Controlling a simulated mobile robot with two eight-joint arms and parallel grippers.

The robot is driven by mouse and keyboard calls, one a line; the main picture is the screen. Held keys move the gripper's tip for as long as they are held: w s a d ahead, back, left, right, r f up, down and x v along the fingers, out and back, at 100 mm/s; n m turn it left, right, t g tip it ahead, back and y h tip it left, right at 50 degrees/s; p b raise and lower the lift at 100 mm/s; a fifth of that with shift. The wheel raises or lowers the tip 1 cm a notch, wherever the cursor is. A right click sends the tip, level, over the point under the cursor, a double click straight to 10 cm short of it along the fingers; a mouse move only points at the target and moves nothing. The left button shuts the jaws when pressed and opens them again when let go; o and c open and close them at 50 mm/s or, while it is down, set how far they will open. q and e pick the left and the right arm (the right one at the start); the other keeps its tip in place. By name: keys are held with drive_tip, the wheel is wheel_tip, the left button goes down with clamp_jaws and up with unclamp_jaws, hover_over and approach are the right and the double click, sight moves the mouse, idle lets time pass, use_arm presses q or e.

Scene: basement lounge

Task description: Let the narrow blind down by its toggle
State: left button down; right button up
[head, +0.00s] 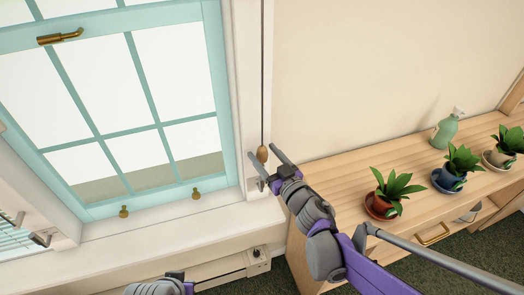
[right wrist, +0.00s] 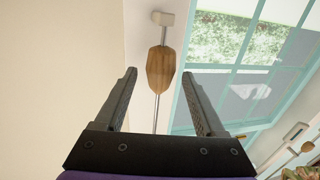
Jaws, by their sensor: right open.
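A brown wooden toggle (head: 262,154) hangs on a thin dark cord (head: 262,70) beside the right edge of the turquoise window. My right gripper (head: 261,151) is open, its fingertips around the toggle in the head view. In the right wrist view the toggle (right wrist: 161,69) shows between the tips of the open gripper (right wrist: 159,73), with space on both sides; I cannot tell its exact depth. The window panes in the head view are uncovered. Slats of a blind (head: 14,243) show at the lower left; I cannot tell whether it is the narrow one. My left gripper's fingers do not show.
A white bracket (right wrist: 162,18) is on the wall side near the toggle. A wooden cabinet (head: 345,165) at right holds a red-potted plant (head: 384,206), a blue-potted plant (head: 448,180), another plant (head: 497,157) and a green spray bottle (head: 444,131). The sill (head: 150,240) is clear.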

drive_tip(key=shift+x, duration=0.9)
drive_tip(key=shift+c, duration=0.4)
clamp_jaws()
idle(0.5)
